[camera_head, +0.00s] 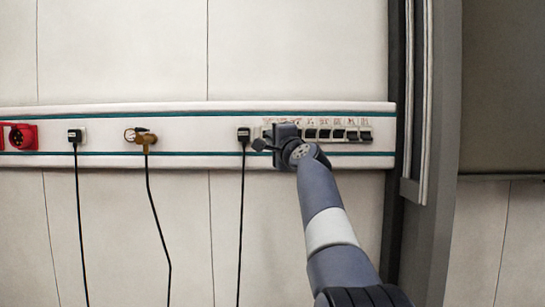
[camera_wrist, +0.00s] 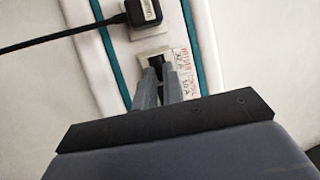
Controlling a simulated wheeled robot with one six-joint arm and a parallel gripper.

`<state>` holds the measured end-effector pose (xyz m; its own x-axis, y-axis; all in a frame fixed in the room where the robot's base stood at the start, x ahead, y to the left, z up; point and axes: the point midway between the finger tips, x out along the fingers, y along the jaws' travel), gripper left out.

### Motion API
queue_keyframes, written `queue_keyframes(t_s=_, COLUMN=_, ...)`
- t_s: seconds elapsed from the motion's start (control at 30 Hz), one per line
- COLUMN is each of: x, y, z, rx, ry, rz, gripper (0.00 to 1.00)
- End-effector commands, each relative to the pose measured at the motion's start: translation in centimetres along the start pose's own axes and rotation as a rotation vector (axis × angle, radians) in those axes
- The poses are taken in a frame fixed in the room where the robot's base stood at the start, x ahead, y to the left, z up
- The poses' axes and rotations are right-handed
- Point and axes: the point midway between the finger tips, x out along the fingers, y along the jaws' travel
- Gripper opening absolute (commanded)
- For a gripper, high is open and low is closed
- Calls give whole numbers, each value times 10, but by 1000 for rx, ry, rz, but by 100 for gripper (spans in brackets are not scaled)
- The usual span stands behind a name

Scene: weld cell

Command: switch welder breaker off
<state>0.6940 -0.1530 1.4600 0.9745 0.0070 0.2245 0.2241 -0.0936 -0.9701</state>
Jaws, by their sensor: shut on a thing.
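A row of breakers (camera_head: 338,134) with dark switches and small red labels above sits on the white wall rail. My gripper (camera_head: 262,143) is at the left end of this row and hides part of it. In the wrist view my gripper (camera_wrist: 158,82) has its two grey fingers close together, shut on the dark switch (camera_wrist: 156,61) of one breaker in a pale housing. The fingers cover much of the switch, so I cannot tell its position. A label (camera_wrist: 184,72) with red and black writing lies beside it, too small to read surely.
A black plug (camera_head: 243,135) with a hanging cable is just left of my gripper; it also shows in the wrist view (camera_wrist: 140,12). Farther left are a brass fitting (camera_head: 141,137), another black plug (camera_head: 75,136) and a red socket (camera_head: 22,137). A grey post (camera_head: 432,150) stands right.

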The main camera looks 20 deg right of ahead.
Motion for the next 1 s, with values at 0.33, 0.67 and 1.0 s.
queue_keyframes(t_s=0.33, x=-2, y=14, z=0, rx=-67, ry=2, rz=-166, gripper=0)
queue_keyframes(t_s=0.67, x=-1, y=16, z=0, rx=-114, ry=2, rz=-279, gripper=0)
queue_keyframes(t_s=1.0, x=0, y=16, z=0, rx=-141, ry=2, rz=-344, gripper=0)
